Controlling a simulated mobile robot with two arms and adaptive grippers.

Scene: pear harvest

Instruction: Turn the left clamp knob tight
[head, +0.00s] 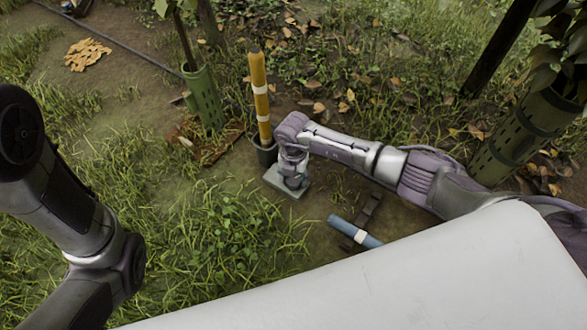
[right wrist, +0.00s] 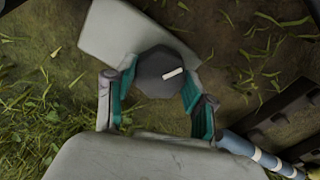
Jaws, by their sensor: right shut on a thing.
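The clamp knob (right wrist: 160,74) is dark grey and many-sided, with a white mark on its top right of centre in the right wrist view. My right gripper (right wrist: 155,95) has its teal-lined fingers on both sides of the knob and is shut on it. A pale grey plate (right wrist: 110,38) lies under the knob. In the head view my right gripper (head: 291,177) points down over this plate (head: 273,181), and its wrist hides the knob. My left arm shows at the left edge, but its gripper is out of view.
A yellow post (head: 260,95) with white bands stands in a dark socket (head: 266,152) just behind the plate. A blue tube with a white band (head: 355,231) lies near a dark bar (head: 367,212). Green tree guards (head: 204,98) (head: 520,135) stand behind and right. Grass lies at left.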

